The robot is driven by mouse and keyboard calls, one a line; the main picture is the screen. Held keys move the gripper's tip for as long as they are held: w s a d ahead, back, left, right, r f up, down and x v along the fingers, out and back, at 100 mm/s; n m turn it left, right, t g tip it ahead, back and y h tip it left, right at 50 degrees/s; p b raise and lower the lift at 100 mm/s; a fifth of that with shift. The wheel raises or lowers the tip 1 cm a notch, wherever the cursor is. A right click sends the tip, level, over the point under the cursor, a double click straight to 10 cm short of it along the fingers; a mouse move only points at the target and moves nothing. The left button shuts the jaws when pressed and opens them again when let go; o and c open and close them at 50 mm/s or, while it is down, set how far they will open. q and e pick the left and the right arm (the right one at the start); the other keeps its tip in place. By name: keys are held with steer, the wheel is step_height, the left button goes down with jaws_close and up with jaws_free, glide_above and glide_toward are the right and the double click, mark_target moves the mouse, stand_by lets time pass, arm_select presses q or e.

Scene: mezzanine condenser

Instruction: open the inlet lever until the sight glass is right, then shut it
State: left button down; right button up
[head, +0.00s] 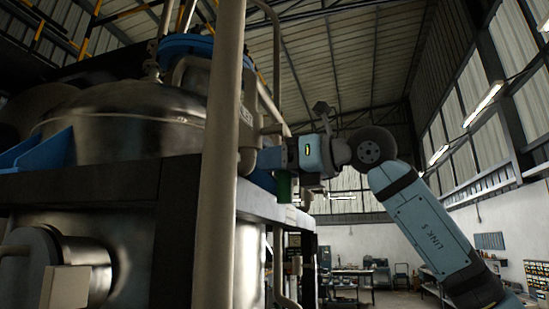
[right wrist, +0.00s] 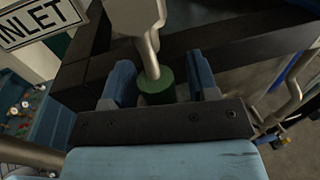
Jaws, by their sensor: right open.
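The inlet lever shows in the right wrist view as a grey rod ending in a round green grip (right wrist: 155,88). An INLET sign (right wrist: 42,20) is beside it at the upper left. My right gripper (right wrist: 160,80) is open, with one blue finger on each side of the green grip and visible gaps between. In the head view the right gripper (head: 272,164) is beside the pipework at the tank's right side, and the green grip (head: 284,188) shows just below it. I cannot make out the sight glass in either view. My left gripper is not in view.
A large metal tank (head: 120,125) fills the left, with a thick upright pipe (head: 218,170) in front. A dark frame beam (head: 90,185) crosses the tank. In the wrist view a bent pipe (right wrist: 290,100) is at the right. Workbenches (head: 350,275) stand far behind.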

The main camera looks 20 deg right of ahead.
steer(key=shift+w+a, duration=0.2)
steer(key=shift+w, duration=0.05)
jaws_close()
